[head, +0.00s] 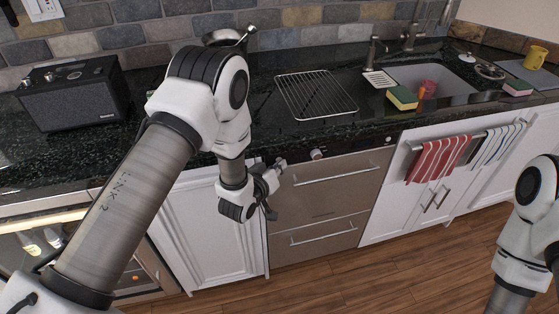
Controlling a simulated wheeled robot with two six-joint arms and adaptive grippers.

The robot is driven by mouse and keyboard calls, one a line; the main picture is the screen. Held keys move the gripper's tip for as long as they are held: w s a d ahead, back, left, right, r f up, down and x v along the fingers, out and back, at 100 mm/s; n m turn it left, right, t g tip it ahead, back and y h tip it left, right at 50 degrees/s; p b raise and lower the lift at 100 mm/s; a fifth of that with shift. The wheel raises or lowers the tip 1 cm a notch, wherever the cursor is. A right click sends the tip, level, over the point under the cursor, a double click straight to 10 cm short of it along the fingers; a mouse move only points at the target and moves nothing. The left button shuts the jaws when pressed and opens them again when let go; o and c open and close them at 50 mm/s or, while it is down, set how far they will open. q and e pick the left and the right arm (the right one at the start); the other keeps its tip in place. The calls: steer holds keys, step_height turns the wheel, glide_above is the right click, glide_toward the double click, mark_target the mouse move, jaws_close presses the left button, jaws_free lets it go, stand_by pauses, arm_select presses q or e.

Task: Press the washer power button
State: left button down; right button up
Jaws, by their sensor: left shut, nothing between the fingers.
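The unit that looks like the washer is the steel-fronted appliance (325,190) under the counter, with two bar handles. A dark control strip with a round knob (317,154) runs along its top edge. A small round control (388,140) sits near the strip's right end. I cannot tell which control is the power button. My left gripper (279,166) is shut and empty, in front of the strip's left end and left of the knob. It hides that end, and I cannot tell whether it touches. My right gripper is out of view; only part of that arm shows.
The dark counter (215,148) overhangs the appliance. A wire rack (316,94), sponge (402,97) and sink (440,80) are on it, with a black speaker (75,94) at left. Towels (437,160) hang at right. The wooden floor (390,275) in front is clear.

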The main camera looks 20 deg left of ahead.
arm_select(q)
steer(key=shift+s+d, duration=0.4)
steer(key=shift+s, duration=0.1)
steer(key=shift+s, duration=0.1)
steer(key=shift+s+d+p, duration=0.3)
steer(key=shift+s+d, duration=0.25)
steer(key=shift+s, duration=0.25)
steer(key=shift+s+d+p, duration=0.25)
steer(key=shift+s+d, duration=0.3)
steer(key=shift+s, duration=0.25)
steer(key=shift+s+d+p, duration=0.3)
steer(key=shift+s+d, duration=0.25)
steer(key=shift+s, duration=0.25)
